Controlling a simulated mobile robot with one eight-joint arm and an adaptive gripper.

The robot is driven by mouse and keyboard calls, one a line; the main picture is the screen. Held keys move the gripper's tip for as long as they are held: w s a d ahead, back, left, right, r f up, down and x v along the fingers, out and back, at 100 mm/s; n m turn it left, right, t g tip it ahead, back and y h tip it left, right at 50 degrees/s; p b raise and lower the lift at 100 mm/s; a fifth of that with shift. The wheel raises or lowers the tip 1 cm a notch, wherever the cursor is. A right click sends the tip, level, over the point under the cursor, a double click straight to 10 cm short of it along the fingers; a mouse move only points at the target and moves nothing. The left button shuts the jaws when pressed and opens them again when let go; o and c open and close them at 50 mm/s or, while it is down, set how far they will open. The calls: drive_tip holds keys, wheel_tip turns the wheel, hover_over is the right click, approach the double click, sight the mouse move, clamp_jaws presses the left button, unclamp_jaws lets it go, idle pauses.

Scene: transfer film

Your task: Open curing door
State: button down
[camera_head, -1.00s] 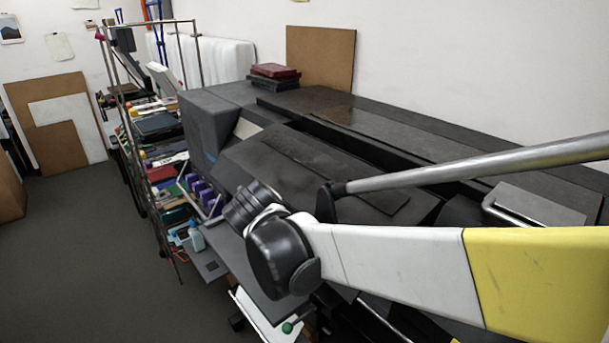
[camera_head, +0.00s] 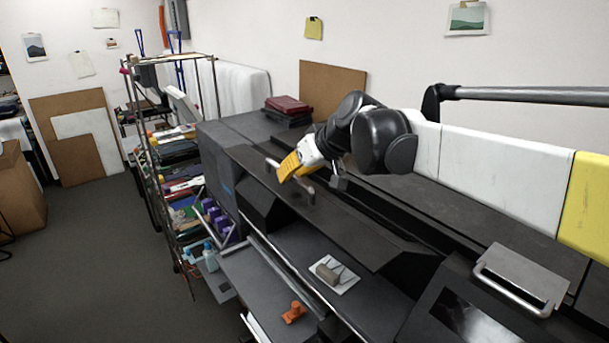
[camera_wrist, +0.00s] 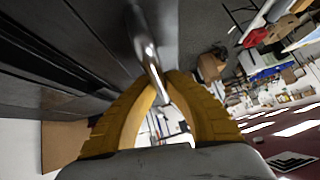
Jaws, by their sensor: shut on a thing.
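The curing door (camera_head: 345,225) is a long dark panel on the black machine along the wall. Its front edge stands raised, and the dark surface under it shows. A metal bar handle (camera_head: 310,193) sits on the door's left part. My gripper (camera_head: 289,168) has yellow fingers and is at this handle. In the wrist view, the shiny handle bar (camera_wrist: 148,50) runs between the yellow fingers (camera_wrist: 166,85), which are closed around it. The gripper partly hides the handle in the head view.
A white card with a grey block (camera_head: 328,276) lies on the surface below the door. An orange object (camera_head: 294,312) lies in front. A metal-handled cover (camera_head: 520,275) is at right.

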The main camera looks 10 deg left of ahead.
drive_tip(key=shift+w+d+r+p, duration=0.2)
drive_tip(key=shift+w+d+r, duration=0.15)
drive_tip(key=shift+r, duration=0.15)
drive_tip(key=shift+w+d+r+p, duration=0.2)
drive_tip(key=shift+w+r, duration=0.1)
drive_tip(key=shift+r, duration=0.2)
drive_tip(key=c, duration=1.4)
unclamp_jaws()
drive_tip(key=shift+c, duration=0.2)
drive_tip(key=shift+w, duration=0.15)
drive_tip(key=v, duration=1.2)
